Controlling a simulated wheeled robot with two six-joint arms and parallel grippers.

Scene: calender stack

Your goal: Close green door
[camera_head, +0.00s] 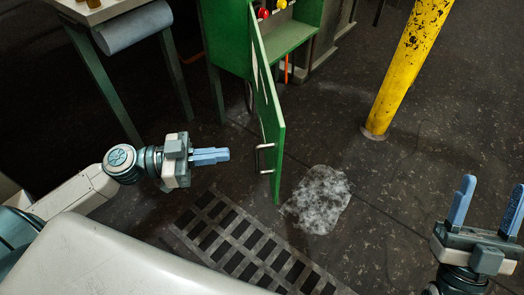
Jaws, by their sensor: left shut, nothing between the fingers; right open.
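The green door (267,105) stands open, swung out from the green cabinet (226,37) toward me. A metal handle (260,157) sits near its lower free edge. My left gripper (226,156) is shut and empty, to the left of the door with its fingertips pointing right at the handle, a short gap away. My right gripper (490,208) is open and empty at the far right, well away from the door, with its fingers pointing up.
A yellow post (408,65) stands to the right of the door. A table (108,12) with a grey roll (132,27) is at the upper left. A floor grate (245,245) and a pale patch (318,200) lie on the dark floor. The floor between door and post is clear.

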